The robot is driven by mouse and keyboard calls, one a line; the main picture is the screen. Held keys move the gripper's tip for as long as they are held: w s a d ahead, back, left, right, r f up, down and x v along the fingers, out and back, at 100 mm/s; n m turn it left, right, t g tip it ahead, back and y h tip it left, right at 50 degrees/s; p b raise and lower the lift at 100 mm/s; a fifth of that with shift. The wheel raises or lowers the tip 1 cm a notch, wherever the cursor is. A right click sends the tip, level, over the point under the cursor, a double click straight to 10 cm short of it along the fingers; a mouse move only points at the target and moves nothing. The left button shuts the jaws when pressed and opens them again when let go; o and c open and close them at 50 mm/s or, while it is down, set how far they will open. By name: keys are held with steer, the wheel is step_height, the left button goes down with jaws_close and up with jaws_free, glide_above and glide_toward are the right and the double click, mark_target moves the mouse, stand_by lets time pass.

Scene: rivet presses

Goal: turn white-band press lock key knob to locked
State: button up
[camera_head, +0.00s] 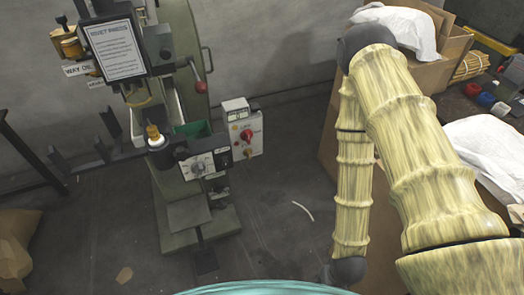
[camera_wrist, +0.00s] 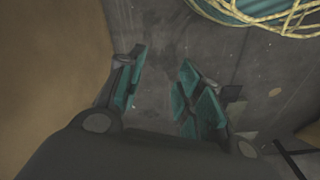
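A green-grey rivet press (camera_head: 180,90) stands at the left in the head view, with a sign board (camera_head: 112,48) on its front. A grey-white control box (camera_head: 254,140) on its right side carries a red knob (camera_head: 246,135). A lower white panel (camera_head: 210,160) carries a small grey knob (camera_head: 198,167). I cannot tell which knob is the lock key knob or how it is turned, and I cannot make out a white band. My gripper (camera_wrist: 160,78) shows in the wrist view, its teal-padded fingers apart with nothing between them. It is outside the head view.
Cardboard boxes (camera_head: 342,135) with white cloth (camera_head: 400,25) stand at the right, beside my arm. A brown surface (camera_wrist: 45,70) is close on the left in the wrist view. Grey floor (camera_head: 290,185) lies clear between press and boxes, except for a thin pale strip (camera_head: 303,210).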

steer(key=w+a+f+t+b, duration=0.2)
steer(key=w+b, duration=0.2)
steer(key=w, duration=0.2)
steer(key=w+a+f+t+b, duration=0.1)
steer(key=w+f+t+b, duration=0.1)
steer(key=w+b, duration=0.3)
steer(key=n+t+y+b, duration=0.45)
steer(key=t+b, duration=0.75)
steer(key=b, duration=1.5)
glide_toward(250, 154)
steer(key=shift+m+y, duration=0.25)
steer(key=shift+y, duration=0.2)
steer(key=b+x, duration=0.3)
steer(key=x, duration=0.6)
steer(key=shift+w+d+f+b, duration=0.1)
steer(key=shift+w+f+b, duration=0.1)
steer(key=shift+w+b, duration=0.15)
jaws_close()
